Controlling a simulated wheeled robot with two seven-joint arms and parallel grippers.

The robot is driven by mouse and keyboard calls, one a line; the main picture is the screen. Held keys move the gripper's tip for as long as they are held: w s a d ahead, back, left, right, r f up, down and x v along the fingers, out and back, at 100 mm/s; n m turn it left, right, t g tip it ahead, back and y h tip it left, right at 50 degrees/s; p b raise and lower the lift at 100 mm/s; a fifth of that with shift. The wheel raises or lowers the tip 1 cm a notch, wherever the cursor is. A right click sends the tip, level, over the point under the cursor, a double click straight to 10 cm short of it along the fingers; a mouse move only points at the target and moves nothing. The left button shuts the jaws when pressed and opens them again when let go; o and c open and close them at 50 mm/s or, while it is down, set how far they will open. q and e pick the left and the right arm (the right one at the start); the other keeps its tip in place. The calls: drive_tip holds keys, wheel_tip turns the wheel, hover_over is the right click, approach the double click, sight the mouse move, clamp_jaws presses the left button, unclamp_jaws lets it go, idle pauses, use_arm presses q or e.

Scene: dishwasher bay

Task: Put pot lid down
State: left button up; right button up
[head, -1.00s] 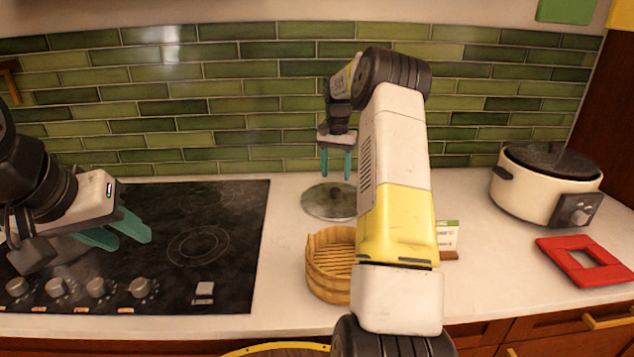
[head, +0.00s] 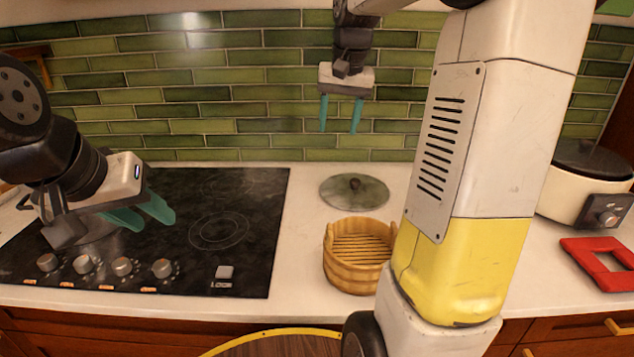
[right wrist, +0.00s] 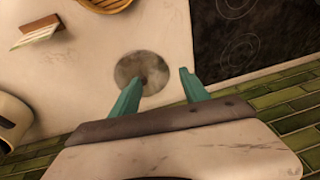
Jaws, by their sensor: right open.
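A black cooktop (head: 250,196) with several knobs fills the left. A round wooden steamer basket (head: 354,278) stands in front of the lid. A white cooker (head: 575,195) and a red square trivet (head: 597,262) are at the right. Green tiles (head: 250,95) stand behind the counter.

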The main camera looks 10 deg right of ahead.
drive_tip(key=s+a+f+n+t+y, duration=0.1)
drive_tip(key=s+a, duration=0.3)
drive_tip(key=s, duration=0.7)
drive_tip(key=s+a+f+n+t, duration=0.2)
drive_tip(key=s+a+n, duration=0.1)
drive_tip(key=s, duration=0.8)
drive_tip(key=shift+s+a+f+y, duration=0.2)
drive_tip(key=shift+a+f+y, duration=0.2)
drive_tip(key=shift+a, duration=0.2)
